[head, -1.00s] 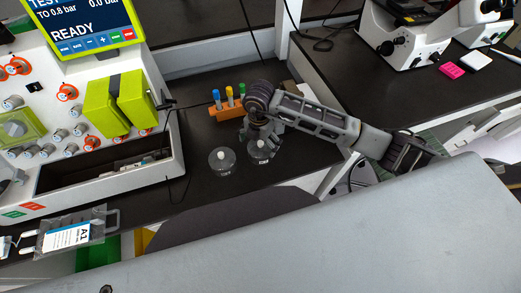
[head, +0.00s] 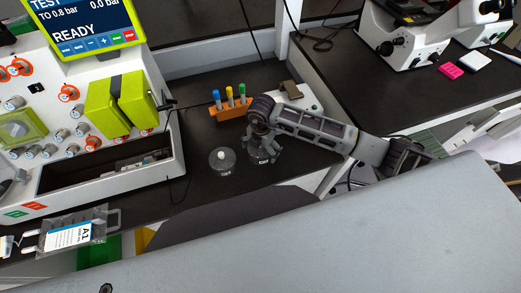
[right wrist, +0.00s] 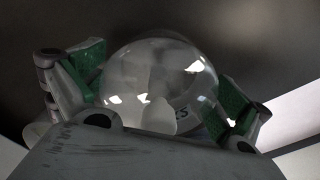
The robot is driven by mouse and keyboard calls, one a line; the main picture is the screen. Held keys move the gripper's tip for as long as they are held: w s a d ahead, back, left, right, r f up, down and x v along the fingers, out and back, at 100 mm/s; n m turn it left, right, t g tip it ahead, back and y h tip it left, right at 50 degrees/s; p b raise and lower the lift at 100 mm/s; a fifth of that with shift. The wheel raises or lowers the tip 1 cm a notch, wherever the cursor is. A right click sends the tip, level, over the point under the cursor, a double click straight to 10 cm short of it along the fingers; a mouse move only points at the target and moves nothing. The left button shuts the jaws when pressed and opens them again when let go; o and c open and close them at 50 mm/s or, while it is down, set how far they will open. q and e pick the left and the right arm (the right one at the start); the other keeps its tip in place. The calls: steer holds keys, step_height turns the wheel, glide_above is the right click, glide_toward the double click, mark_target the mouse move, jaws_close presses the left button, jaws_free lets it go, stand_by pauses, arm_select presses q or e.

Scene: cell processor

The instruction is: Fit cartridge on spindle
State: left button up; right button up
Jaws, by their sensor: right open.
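Two clear domed cartridges stand on the black bench: the left cartridge (head: 222,162) is free, and the right cartridge (head: 262,158) is under my right gripper (head: 263,148). In the right wrist view the clear dome (right wrist: 158,78) sits between the green-padded fingers of my right gripper (right wrist: 160,100). The fingers are open on both sides of the dome; whether they touch it I cannot tell. The top of the right cartridge is hidden by the gripper in the head view. I cannot make out a spindle for certain. My left gripper is out of view.
The white processor (head: 165,125) with a green-framed screen (head: 88,22) and green blocks stands at the left. An orange rack (head: 230,111) with colored-cap tubes is behind the cartridges. A labelled bag (head: 72,234) lies front left. A cable runs down between the processor and the left cartridge.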

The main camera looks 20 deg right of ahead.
steer(key=c, duration=0.9)
steer(key=shift+r, duration=0.15)
steer(key=shift+r, duration=4.85)
steer(key=o, duration=0.5)
steer(key=c, duration=0.8)
